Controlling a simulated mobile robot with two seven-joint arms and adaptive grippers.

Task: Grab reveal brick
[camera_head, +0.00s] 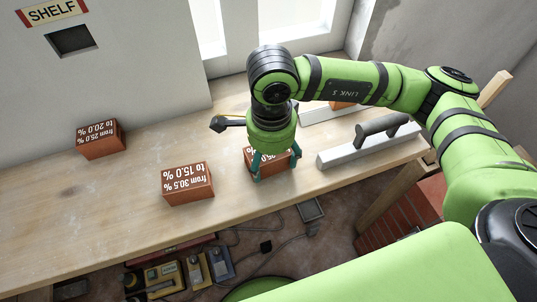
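A red-brown brick (275,163) with a white printed label sits on the wooden bench, partly hidden under my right gripper. My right gripper (276,172) points down over this brick, its teal fingers apart, one across the near face and one at the right end. I cannot tell whether they press on it. A second brick (187,184), labelled "from 30.5 % to 15.0 %", lies to the left. A third brick (101,139), labelled "from 25.0 % to 20.0 %", is farther left near the wall. My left gripper is not in view.
A float with a grey handle (371,143) lies right of the gripper. Another board (328,112) and an orange-brown piece are partly behind my arm. A dark-tipped tool (222,123) lies behind the gripper. Below the bench edge are cables and several boxes (163,279). The bench's left front is clear.

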